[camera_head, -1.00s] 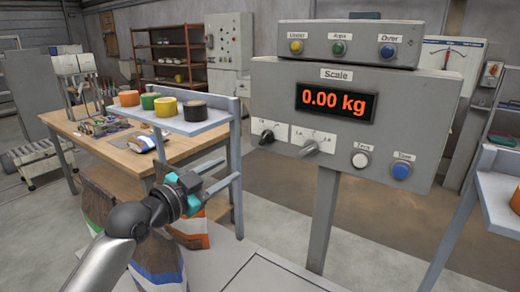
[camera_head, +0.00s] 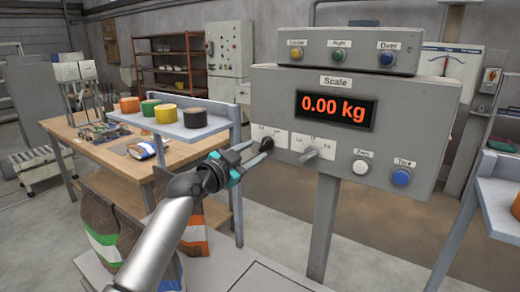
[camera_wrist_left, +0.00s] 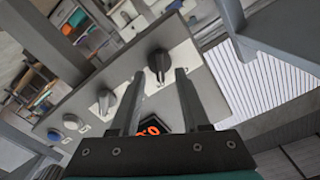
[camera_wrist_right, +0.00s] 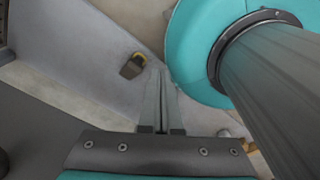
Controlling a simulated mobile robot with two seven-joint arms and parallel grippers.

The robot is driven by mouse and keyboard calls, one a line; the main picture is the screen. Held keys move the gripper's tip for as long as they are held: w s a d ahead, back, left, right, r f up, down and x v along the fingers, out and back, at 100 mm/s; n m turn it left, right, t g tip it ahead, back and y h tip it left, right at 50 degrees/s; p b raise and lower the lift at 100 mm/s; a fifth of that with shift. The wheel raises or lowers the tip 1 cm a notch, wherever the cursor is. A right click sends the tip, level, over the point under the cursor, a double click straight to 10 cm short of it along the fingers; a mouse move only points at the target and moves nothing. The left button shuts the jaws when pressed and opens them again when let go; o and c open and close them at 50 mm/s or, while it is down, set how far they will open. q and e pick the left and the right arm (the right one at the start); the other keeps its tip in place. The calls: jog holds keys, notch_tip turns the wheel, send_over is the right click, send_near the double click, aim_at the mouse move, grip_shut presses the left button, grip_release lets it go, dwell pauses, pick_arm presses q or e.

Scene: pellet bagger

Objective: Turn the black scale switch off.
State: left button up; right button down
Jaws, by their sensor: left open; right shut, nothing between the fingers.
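The black scale switch (camera_head: 266,143) sits on a white plate at the left of the grey scale box (camera_head: 420,105). The display (camera_head: 333,109) is lit and reads 0.00 kg. My left gripper (camera_head: 255,152) is open, its fingertips at the black switch. In the left wrist view the black switch (camera_wrist_left: 159,64) shows between and just beyond the tips of my left fingers (camera_wrist_left: 160,75). I cannot tell whether they touch it. My right gripper (camera_wrist_right: 160,75) is shut and empty; it shows only in the right wrist view.
A grey lever (camera_head: 318,149) is right of the black switch, then a white button (camera_head: 361,164) and a blue button (camera_head: 402,176).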

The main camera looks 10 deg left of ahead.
aim_at(263, 147)
pick_arm(q)
jog(key=shift+x, duration=1.7)
jog(key=shift+c, duration=0.2)
grip_shut()
